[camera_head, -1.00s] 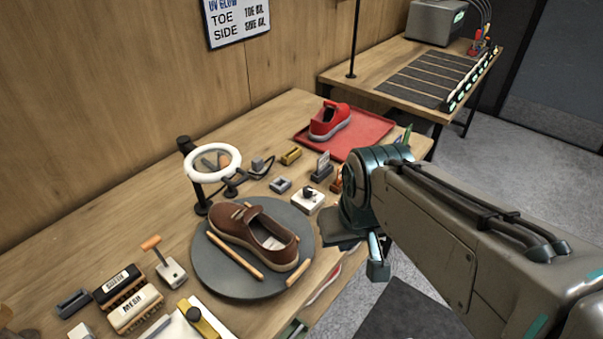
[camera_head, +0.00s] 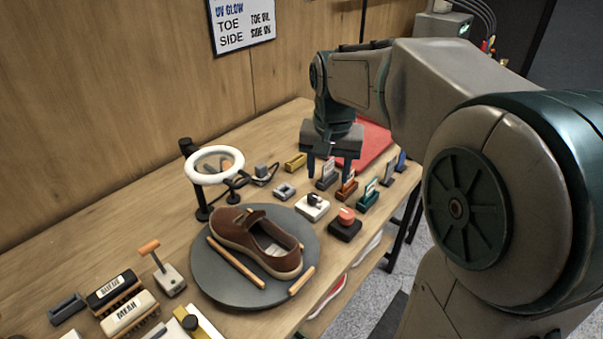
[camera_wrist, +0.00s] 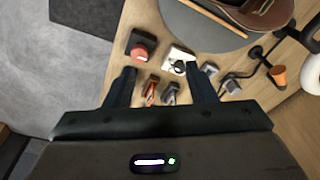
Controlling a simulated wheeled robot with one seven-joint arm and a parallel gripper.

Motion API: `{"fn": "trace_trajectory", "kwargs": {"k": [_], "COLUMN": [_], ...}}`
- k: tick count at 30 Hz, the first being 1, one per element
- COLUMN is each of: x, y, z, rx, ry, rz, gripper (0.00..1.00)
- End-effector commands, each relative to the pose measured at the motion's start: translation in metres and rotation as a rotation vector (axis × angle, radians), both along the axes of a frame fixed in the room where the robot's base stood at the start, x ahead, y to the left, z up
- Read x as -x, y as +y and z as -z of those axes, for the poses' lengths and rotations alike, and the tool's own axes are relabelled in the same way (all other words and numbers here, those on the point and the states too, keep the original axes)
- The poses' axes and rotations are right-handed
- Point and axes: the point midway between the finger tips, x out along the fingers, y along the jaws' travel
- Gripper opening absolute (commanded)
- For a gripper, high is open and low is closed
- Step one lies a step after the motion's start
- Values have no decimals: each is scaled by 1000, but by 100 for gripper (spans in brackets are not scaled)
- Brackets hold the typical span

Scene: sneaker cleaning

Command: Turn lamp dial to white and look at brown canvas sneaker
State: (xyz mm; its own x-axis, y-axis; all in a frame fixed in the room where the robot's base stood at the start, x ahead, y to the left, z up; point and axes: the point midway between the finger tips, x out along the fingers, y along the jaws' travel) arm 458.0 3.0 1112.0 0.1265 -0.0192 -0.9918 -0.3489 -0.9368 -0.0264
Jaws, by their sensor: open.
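The brown sneaker (camera_head: 262,240) lies on a round grey turntable (camera_head: 225,287); part of it shows at the top of the wrist view (camera_wrist: 262,12). A white ring lamp (camera_head: 213,179) stands behind it. A white block with a dark knob (camera_head: 312,207), possibly the lamp dial, sits right of the turntable. It also shows in the wrist view (camera_wrist: 181,56), ahead of the gap between my fingers. A black block with a red knob (camera_head: 345,225) is beside it. My gripper (camera_head: 329,170) is open and empty, pointing down behind these blocks.
Several small tools and holders with cards (camera_head: 367,196) stand close to my gripper. A red tray (camera_head: 377,142) is partly hidden behind my arm. Brushes (camera_head: 128,314) and a scraper-like tool (camera_head: 167,275) lie at the front left. A wooden wall borders the table.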

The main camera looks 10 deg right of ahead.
Motion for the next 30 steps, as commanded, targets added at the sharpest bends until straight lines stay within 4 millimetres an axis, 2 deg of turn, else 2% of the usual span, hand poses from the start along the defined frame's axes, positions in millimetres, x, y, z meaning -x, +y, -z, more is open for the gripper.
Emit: {"fn": "trace_trajectory", "kwargs": {"k": [1,6,15,21,26,30], "x": [-14,-57,-123,-145,-149,-149], "y": [0,0,-1,-2,-3,-3], "z": [6,16,45,57,63,80], "rx": [-3,-14,-34,-40,-41,-41], "ry": [11,44,98,118,124,126], "rz": [24,118,280,344,358,358], "gripper": [51,51,51,51,51,51]}}
